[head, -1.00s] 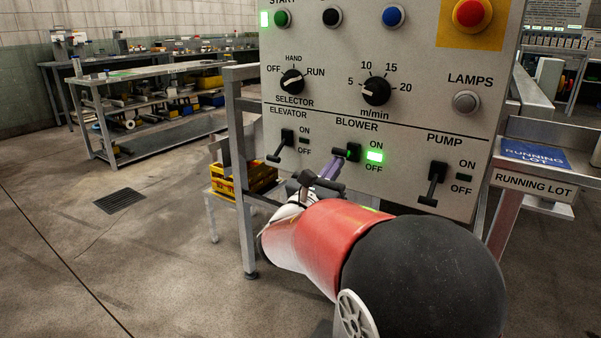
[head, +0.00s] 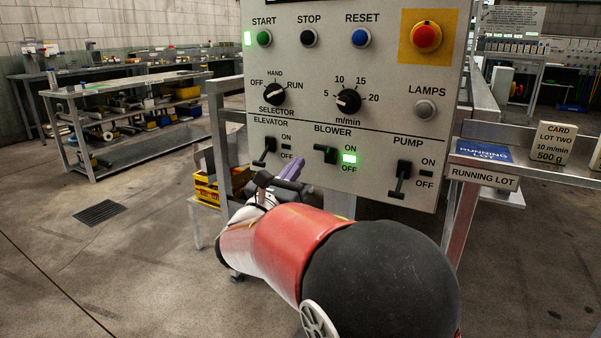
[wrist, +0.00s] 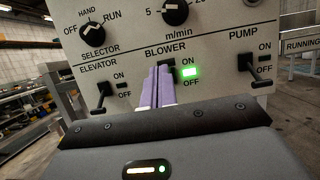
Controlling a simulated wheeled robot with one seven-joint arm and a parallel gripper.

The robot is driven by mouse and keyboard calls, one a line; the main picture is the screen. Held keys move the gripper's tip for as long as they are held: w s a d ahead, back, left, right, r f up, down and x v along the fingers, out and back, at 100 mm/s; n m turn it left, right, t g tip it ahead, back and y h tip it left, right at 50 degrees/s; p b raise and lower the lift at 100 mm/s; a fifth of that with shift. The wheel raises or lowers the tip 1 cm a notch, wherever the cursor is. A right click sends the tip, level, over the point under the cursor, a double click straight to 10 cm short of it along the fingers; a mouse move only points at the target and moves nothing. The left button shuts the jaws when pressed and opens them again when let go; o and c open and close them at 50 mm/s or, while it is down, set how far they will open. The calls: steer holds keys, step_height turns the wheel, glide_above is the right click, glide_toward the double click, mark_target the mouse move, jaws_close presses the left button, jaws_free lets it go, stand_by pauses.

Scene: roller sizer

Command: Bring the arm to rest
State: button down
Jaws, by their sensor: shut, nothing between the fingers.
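My gripper (head: 264,179) has slim purple fingers, shut with nothing between them. In the head view it is in front of the control panel (head: 300,192), below and left of the blower switch (head: 326,153), and looks apart from it. In the wrist view the purple fingers (wrist: 157,88) point at the panel and cover part of the blower switch. The blower lever is raised and its lamp (head: 350,158) is lit green. The elevator lever (head: 264,152) and pump lever (head: 400,180) are down, with dark lamps. My arm reaches forward, low before the panel.
A running-lot shelf (head: 497,178) with a blue plate and a card block (head: 553,142) stands at the right. A workbench (head: 130,93) is at the back left. The floor at left is clear.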

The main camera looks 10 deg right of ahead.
steer(key=shift+s+a, duration=0.1)
steer(key=s+d+f+m+g+y, duration=0.1)
steer(key=s+d+f+m+g, duration=0.3)
steer(key=s+d+m+g, duration=0.3)
steer(key=s+d+f+m+g+y, duration=0.1)
steer(key=s+d+f+m+g, duration=0.35)
steer(key=s+d+m, duration=0.35)
steer(key=s+a+f+m+y, duration=0.4)
steer(key=s+m+y, duration=0.1)
steer(key=s, duration=0.3)
steer(key=s+a+f+m+y, duration=0.4)
steer(key=s+a+m+y, duration=0.1)
steer(key=s+m, duration=0.3)
steer(key=shift+s+a+y, duration=0.2)
steer(key=shift+s+y, duration=0.2)
steer(key=shift+y, duration=0.4)
